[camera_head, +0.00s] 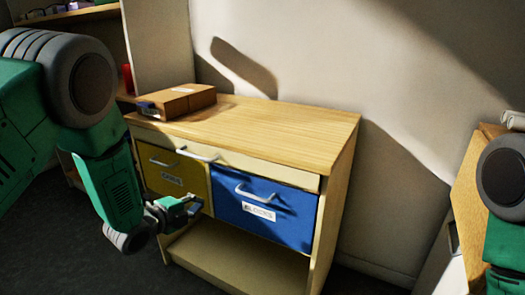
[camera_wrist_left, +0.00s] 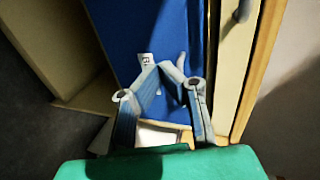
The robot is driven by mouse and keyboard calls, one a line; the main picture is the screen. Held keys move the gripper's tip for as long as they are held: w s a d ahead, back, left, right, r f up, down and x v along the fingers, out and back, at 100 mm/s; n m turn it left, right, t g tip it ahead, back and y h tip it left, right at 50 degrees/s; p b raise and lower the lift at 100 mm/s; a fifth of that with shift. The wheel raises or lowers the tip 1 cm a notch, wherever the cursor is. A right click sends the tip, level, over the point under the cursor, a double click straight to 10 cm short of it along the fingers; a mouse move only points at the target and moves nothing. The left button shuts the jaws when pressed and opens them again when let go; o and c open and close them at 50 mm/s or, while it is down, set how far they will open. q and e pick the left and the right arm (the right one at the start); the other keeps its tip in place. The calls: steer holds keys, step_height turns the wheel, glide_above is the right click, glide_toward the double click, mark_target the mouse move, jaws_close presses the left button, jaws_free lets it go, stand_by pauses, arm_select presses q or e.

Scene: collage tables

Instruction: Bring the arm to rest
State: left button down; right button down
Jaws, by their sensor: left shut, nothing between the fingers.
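My left arm comes in from the left, and its gripper (camera_head: 192,206) is shut and empty in front of the cabinet (camera_head: 250,135). In the head view it overlaps the lower right of the olive drawer (camera_head: 165,160), close to the left edge of the blue drawer (camera_head: 265,225). In the left wrist view the gripper (camera_wrist_left: 163,72) points at the blue drawer front (camera_wrist_left: 125,35); I cannot tell whether it touches.
A brown cardboard box (camera_head: 178,100) lies on the cabinet top at the back left. Below the drawers is an open shelf (camera_head: 235,258). A wooden furniture piece (camera_head: 468,205) stands at the right. Shelves with small items (camera_head: 60,9) are at the top left.

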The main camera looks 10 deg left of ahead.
arm_select(q)
steer(key=s+f+n+g+y+p, duration=0.25)
steer(key=s+f+n, duration=0.3)
steer(key=s, duration=0.35)
steer(key=s+f+n+g+y+p, duration=0.1)
steer(key=s+f+n+g, duration=0.2)
steer(key=s+f+n, duration=0.4)
steer(key=s+f+n+g+y+p, duration=0.1)
steer(key=s+n+g+p, duration=0.2)
steer(key=s, duration=2.3)
steer(key=a+n+g, duration=0.1)
steer(key=n+g, duration=0.3)
steer(key=n, duration=0.1)
steer(key=shift+d+n+g+y, duration=0.1)
steer(key=shift+n+g+y, duration=0.15)
